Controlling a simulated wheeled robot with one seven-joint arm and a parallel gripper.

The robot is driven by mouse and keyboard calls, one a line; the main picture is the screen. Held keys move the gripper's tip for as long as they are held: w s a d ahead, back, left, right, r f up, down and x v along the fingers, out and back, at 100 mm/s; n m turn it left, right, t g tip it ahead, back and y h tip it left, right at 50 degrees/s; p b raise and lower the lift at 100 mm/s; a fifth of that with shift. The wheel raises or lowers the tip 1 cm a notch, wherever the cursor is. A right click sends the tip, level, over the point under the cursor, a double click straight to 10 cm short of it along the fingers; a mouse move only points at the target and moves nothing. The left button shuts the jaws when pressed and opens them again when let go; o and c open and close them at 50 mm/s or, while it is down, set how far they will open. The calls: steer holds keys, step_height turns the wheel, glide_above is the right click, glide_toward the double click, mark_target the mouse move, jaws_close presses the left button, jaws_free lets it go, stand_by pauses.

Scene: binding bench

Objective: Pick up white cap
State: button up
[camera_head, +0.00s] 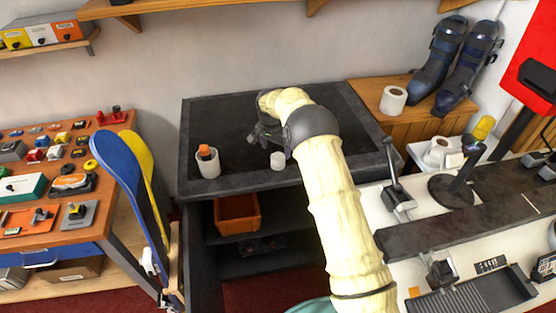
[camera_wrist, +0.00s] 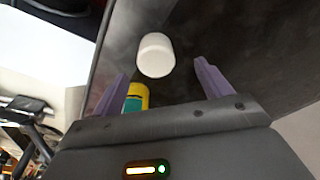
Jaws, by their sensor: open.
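The white cap (camera_head: 277,161) is a small white cylinder standing near the front edge of the dark bench top (camera_head: 225,113). In the wrist view the white cap (camera_wrist: 155,55) lies just beyond and between the purple fingertips. My gripper (camera_wrist: 160,72) is open, its two fingers spread apart with nothing clearly held. In the head view my gripper (camera_head: 268,138) is over the bench just behind the cap, partly hidden by my arm. Whether a finger touches the cap cannot be told.
A white holder (camera_head: 208,166) with an orange-topped item stands left of the cap. A yellow-green object (camera_wrist: 136,97) shows between the fingers in the wrist view. An orange bin (camera_head: 237,214) sits on the shelf below. The bench's back left is clear.

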mark_target(278, 156)
steer(key=f, duration=0.1)
steer(key=f+p, duration=0.1)
steer(key=f, duration=0.1)
steer(key=f+p, duration=0.1)
steer(key=f, duration=0.1)
steer(key=shift+w+d, duration=0.15)
steer(key=shift+d, duration=0.25)
steer(key=c, duration=1)
